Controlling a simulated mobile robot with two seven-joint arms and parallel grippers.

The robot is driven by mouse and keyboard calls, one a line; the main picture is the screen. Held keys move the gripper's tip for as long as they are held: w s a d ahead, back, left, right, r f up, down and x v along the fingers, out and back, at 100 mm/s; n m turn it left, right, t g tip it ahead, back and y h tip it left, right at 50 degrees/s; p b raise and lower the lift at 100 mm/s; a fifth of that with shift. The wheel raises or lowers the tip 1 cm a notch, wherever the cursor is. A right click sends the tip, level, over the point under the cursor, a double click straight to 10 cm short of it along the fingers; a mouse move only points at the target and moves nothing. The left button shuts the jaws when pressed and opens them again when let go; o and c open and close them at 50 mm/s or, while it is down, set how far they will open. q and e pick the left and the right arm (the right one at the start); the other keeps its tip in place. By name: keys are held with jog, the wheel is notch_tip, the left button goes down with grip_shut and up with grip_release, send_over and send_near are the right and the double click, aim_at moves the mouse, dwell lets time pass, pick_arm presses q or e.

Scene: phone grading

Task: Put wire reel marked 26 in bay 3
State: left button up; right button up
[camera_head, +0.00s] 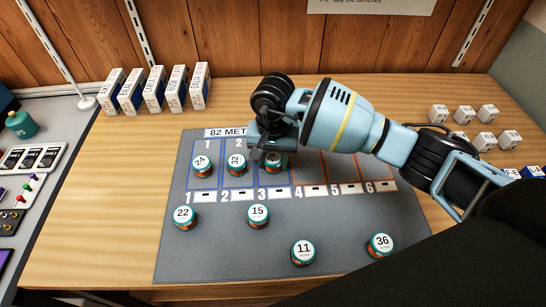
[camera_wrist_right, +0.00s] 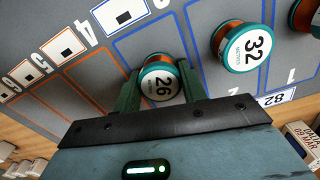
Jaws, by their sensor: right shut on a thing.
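The wire reel marked 26 (camera_wrist_right: 158,85) has a white top label, a teal rim and copper-coloured wire. In the head view the reel (camera_head: 276,164) is partly hidden under my right gripper (camera_head: 268,148). My right gripper is shut on the reel, with one finger on each side in the wrist view. The reel is upright within the blue outline of bay 3 (camera_head: 278,182). I cannot tell whether its base touches the grey mat (camera_head: 335,235). My left gripper is out of view.
The reel marked 24 (camera_head: 202,163) stands in bay 1 and the reel marked 32 (camera_head: 236,164) in bay 2. Reels 22 (camera_head: 184,217), 15 (camera_head: 258,215), 11 (camera_head: 303,252) and 36 (camera_head: 380,245) stand on the front of the mat. Upright boxes (camera_head: 157,89) line the back left.

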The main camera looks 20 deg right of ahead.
aim_at(273, 157)
jog(key=shift+f, duration=0.2)
jog(key=o, duration=1)
jog(key=shift+c, duration=0.2)
notch_tip(273, 157, up, 12)
jog(key=shift+r, duration=0.2)
